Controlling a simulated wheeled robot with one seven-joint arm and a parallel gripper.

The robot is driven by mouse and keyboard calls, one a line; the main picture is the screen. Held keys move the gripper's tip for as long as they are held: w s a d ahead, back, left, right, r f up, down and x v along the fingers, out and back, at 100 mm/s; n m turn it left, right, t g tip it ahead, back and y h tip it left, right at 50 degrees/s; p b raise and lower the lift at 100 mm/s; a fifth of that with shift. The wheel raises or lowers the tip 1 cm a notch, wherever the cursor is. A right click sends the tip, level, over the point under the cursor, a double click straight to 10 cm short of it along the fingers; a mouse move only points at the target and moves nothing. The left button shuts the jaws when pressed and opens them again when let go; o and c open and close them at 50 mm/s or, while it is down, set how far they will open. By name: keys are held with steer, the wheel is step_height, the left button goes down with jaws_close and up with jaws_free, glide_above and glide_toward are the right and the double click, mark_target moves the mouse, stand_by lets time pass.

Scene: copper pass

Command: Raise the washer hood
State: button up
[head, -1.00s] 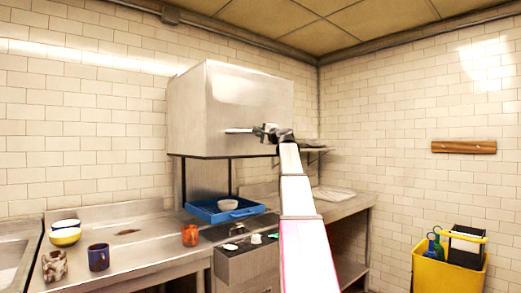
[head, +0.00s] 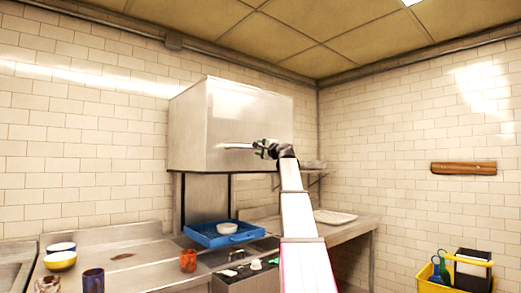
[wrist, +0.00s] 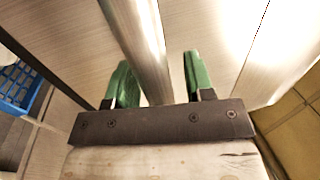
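The washer hood (head: 235,125) is a large steel box on the back wall, held up above the blue tray (head: 198,236), with open space under its lower edge. Its bar handle (head: 238,146) runs across the front; it also shows in the wrist view (wrist: 146,45). My gripper (head: 264,149) is at the right part of the handle. In the wrist view my gripper's green fingers (wrist: 160,82) stand on either side of the bar, with a visible gap on the right. Whether the left finger touches the bar is unclear.
A white bowl (head: 227,228) sits in the tray. An orange cup (head: 188,261), a blue mug (head: 93,280) and stacked bowls (head: 61,260) stand on the left counter. A shelf (head: 312,170) is right of the hood. A yellow caddy (head: 455,278) is at lower right.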

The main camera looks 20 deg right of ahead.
steer(key=shift+s, duration=0.15)
steer(key=v, duration=1)
steer(key=shift+s, duration=0.25)
steer(key=shift+d+f, duration=0.1)
